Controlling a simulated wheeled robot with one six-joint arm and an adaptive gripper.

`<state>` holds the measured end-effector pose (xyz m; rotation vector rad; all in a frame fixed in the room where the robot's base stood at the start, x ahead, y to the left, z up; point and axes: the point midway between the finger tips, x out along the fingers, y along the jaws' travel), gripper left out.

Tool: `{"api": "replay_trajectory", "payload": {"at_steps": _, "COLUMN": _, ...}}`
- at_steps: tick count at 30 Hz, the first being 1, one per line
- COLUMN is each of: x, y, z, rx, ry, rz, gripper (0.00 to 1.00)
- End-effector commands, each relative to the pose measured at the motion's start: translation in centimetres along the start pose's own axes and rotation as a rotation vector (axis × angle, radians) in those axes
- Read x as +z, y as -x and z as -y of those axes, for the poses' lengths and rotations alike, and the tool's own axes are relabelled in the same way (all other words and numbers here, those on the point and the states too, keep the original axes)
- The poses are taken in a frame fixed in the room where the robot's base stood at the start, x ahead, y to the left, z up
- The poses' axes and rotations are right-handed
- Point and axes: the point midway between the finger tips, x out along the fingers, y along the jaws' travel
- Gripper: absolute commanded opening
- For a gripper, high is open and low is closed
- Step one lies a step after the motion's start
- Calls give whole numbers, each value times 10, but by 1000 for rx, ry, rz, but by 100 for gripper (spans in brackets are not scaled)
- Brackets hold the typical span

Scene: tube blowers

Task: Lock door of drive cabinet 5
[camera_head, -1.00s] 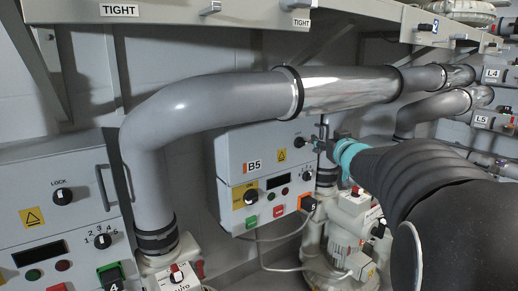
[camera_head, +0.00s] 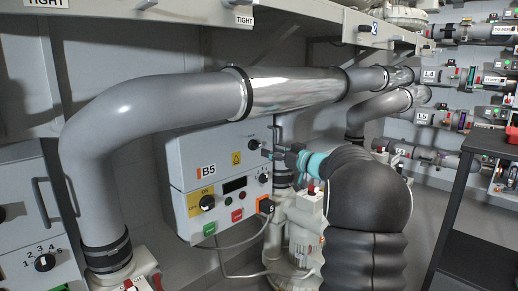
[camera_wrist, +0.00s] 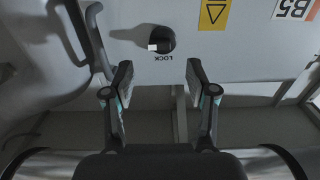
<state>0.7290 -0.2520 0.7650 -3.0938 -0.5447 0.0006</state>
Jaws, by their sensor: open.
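The drive cabinet marked B5 (camera_head: 180,150) hangs on the wall below a large grey pipe, and its door looks shut. Its black round LOCK knob (camera_head: 254,145) sits at the door's upper right. My gripper (camera_head: 272,154) is just right of the knob, pointing at the door. In the wrist view, which sees the door upside down, the LOCK knob (camera_wrist: 161,40) has a white mark on its left side. There, my gripper (camera_wrist: 158,80) is open and empty, with the knob beyond and between its fingertips, apart from them. A door handle (camera_wrist: 98,40) is left of the knob.
The grey pipe (camera_head: 140,110) with a shiny section (camera_head: 295,92) runs above the cabinet. The lower panel holds a yellow on/off switch (camera_head: 203,202) and buttons. Another cabinet (camera_head: 25,215) is at left. A dark shelf rack (camera_head: 475,220) stands at right.

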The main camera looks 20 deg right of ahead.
Motion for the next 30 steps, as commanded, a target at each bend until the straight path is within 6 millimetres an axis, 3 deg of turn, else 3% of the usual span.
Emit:
{"api": "replay_trajectory", "payload": {"at_steps": 6, "x": 1, "y": -40, "z": 1, "rx": -2, "ry": 0, "rz": 0, "gripper": 57}}
{"api": "replay_trajectory", "payload": {"at_steps": 12, "x": 0, "y": -63, "z": 0, "rx": 0, "ry": 0, "rz": 0, "gripper": 57}}
{"api": "replay_trajectory", "payload": {"at_steps": 25, "x": 0, "y": -71, "z": 0, "rx": 0, "ry": 0, "rz": 0, "gripper": 57}}
{"api": "replay_trajectory", "payload": {"at_steps": 30, "x": 0, "y": -71, "z": 0, "rx": 1, "ry": 0, "rz": 0, "gripper": 15}}
